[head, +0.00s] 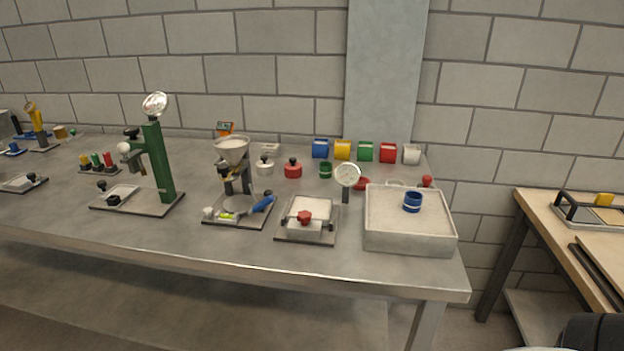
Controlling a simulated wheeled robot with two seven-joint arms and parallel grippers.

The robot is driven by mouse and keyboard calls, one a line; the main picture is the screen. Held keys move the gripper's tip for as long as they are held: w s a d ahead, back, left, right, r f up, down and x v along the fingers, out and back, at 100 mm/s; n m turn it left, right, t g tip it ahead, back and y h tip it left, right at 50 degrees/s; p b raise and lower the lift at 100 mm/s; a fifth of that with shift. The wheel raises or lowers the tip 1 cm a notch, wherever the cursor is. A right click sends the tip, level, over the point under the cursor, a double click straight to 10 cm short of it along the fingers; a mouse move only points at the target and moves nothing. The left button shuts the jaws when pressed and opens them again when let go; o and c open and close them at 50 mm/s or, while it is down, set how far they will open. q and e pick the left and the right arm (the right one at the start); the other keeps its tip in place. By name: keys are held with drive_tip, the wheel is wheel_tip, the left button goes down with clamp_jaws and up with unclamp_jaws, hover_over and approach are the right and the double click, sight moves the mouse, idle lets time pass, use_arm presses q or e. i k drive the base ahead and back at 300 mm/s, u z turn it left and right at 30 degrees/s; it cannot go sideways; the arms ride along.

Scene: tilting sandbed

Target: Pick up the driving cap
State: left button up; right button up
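I cannot tell for certain which piece is the driving cap. A short blue cylinder with a pale band (412,202) stands upright on the pale sand surface of a square grey box (408,244) at the table's right end. A small red knob-like piece (427,182) shows just behind that box. A red round piece with a black knob (293,170) and a whitish one with a dark knob (265,166) stand near the middle of the table. Neither of my grippers can be made out in the head view.
The grey table (330,262) carries a green gauge stand (160,165), a funnel stand (233,150), a plate with a red-knobbed block (305,217) and a round dial (347,175). Several coloured containers (343,150) line the back. A wooden table (560,222) stands right.

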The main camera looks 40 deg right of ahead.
sight(426, 179)
drive_tip(key=u, duration=0.95)
drive_tip(key=k, duration=0.8)
drive_tip(key=z, duration=1.3)
